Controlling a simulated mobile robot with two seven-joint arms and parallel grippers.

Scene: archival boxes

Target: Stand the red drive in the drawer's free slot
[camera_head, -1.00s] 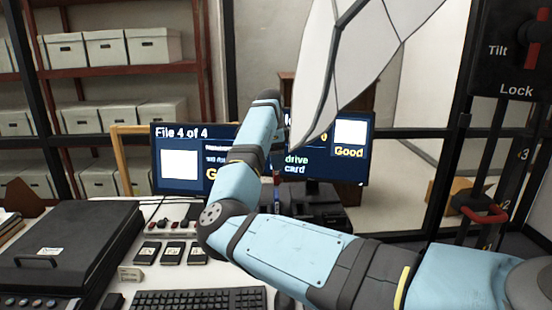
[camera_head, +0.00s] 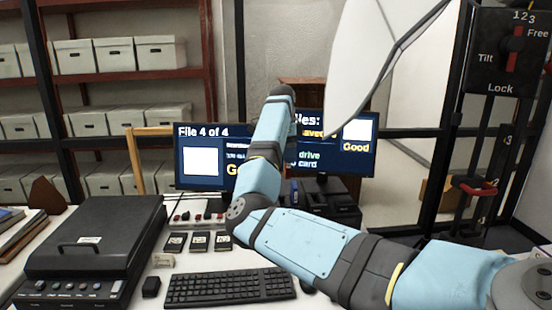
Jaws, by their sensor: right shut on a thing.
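My right arm (camera_head: 295,240) comes in from the right, bends at a joint above the keyboard, and its forearm rises to a dark end in front of the monitors. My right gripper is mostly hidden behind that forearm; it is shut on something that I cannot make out. I cannot pick out the red drive or the drawer with its free slot. Several dark labelled blocks (camera_head: 198,241) lie in a row on the white desk, left of my arm. My left gripper is not in view.
A black handled case (camera_head: 95,235) and a keyboard (camera_head: 230,287) occupy the desk. Two monitors (camera_head: 205,160) stand behind my forearm. A large white panel (camera_head: 385,65) hangs close in front at the top. A lever panel (camera_head: 515,50) stands at right, boxed shelves (camera_head: 100,90) at left.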

